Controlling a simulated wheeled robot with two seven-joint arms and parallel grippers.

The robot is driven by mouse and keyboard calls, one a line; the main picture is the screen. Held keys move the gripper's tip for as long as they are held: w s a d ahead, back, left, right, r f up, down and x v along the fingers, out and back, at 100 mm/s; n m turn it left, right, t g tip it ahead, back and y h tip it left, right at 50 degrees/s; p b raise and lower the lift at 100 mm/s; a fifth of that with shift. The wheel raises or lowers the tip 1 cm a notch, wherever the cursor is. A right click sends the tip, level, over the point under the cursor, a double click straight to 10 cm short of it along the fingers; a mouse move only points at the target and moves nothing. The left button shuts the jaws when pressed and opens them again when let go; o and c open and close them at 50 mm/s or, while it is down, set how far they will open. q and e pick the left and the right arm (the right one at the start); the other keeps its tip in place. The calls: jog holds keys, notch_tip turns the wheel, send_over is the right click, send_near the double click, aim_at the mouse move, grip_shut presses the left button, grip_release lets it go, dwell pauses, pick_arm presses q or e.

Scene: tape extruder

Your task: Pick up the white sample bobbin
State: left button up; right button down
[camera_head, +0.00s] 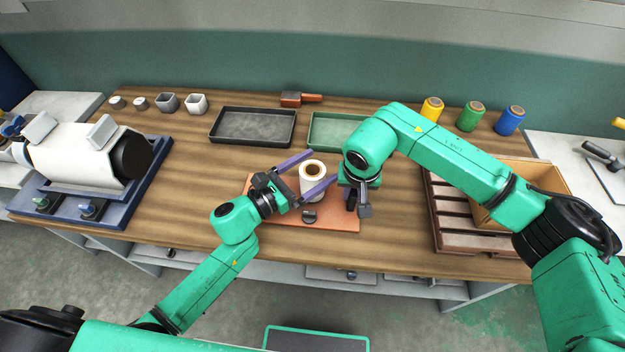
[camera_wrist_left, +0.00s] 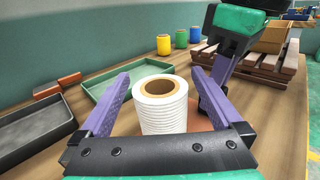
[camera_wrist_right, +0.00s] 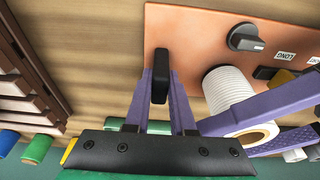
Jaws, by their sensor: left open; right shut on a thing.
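The white sample bobbin (camera_head: 313,188), a ribbed white roll with a brown core, stands upright on the orange board (camera_head: 340,222). My left gripper (camera_head: 322,167) is open, with one purple finger on each side of the bobbin. In the left wrist view the bobbin (camera_wrist_left: 162,112) stands between the fingers, with visible gaps on both sides. My right gripper (camera_wrist_right: 160,85) is shut on a small black handle (camera_wrist_right: 160,70) at the edge of the board. The right wrist view also shows the bobbin (camera_wrist_right: 228,88), partly behind a purple finger of my left gripper.
A dark dial knob (camera_head: 309,215) sits on the board in front of the bobbin. A black tray (camera_head: 252,142) and a green tray (camera_head: 322,142) lie behind. Yellow, green and blue spools (camera_head: 470,116) stand at the back right. A brown slatted rack (camera_head: 455,225) is at right.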

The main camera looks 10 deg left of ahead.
pick_arm(q)
jog(key=x, duration=0.2)
jog(key=shift+w+d, duration=0.25)
jog(key=c, duration=1.5)
notch_tip(320, 180, up, 18)
jog(key=shift+s+a, duration=0.1)
pick_arm(e)
jog(key=c, duration=0.7)
grip_release()
jog(key=shift+r, duration=0.1)
pick_arm(q)
notch_tip(320, 180, up, 4)
jog(key=p, duration=0.4)
jog(key=shift+r+p, duration=0.25)
jog(key=shift+p, duration=0.05)
pick_arm(e)
jog(key=v, duration=0.6)
jog(key=w+v, duration=0.1)
jog(key=v, duration=1.2)
jog(key=shift+w+r, duration=0.35)
jog(key=shift+r, duration=0.15)
